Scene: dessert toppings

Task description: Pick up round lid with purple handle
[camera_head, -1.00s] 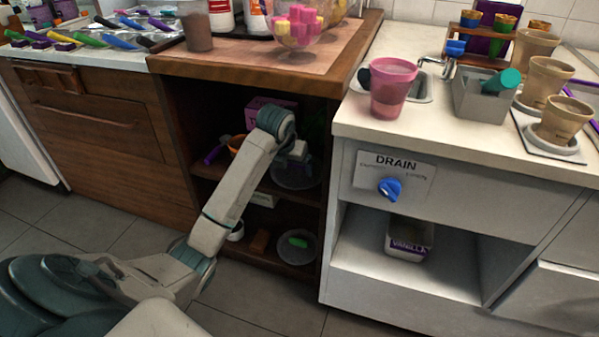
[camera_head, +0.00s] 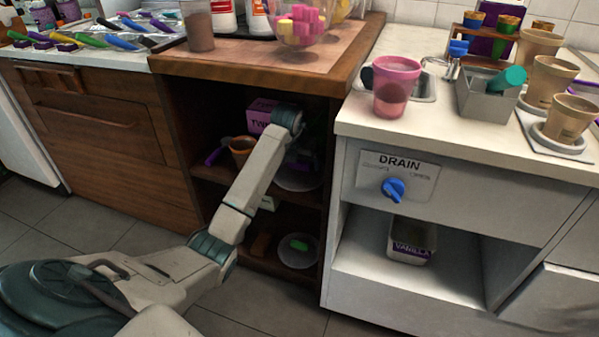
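A round, clear-grey lid (camera_head: 296,181) lies on the upper shelf inside the dark wooden cabinet. My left gripper (camera_head: 301,154) is inside the cabinet opening, just above this lid. It is small, dark and partly behind my wrist, so I cannot tell whether its fingers are open or touch the lid. My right gripper is not in view.
A purple box (camera_head: 260,115), an orange-brown bowl (camera_head: 241,146) and a purple-handled item (camera_head: 216,155) are on the upper shelf, left of my arm. The cabinet's right side wall (camera_head: 334,165) stands close to my gripper. The wooden countertop (camera_head: 262,66) is above.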

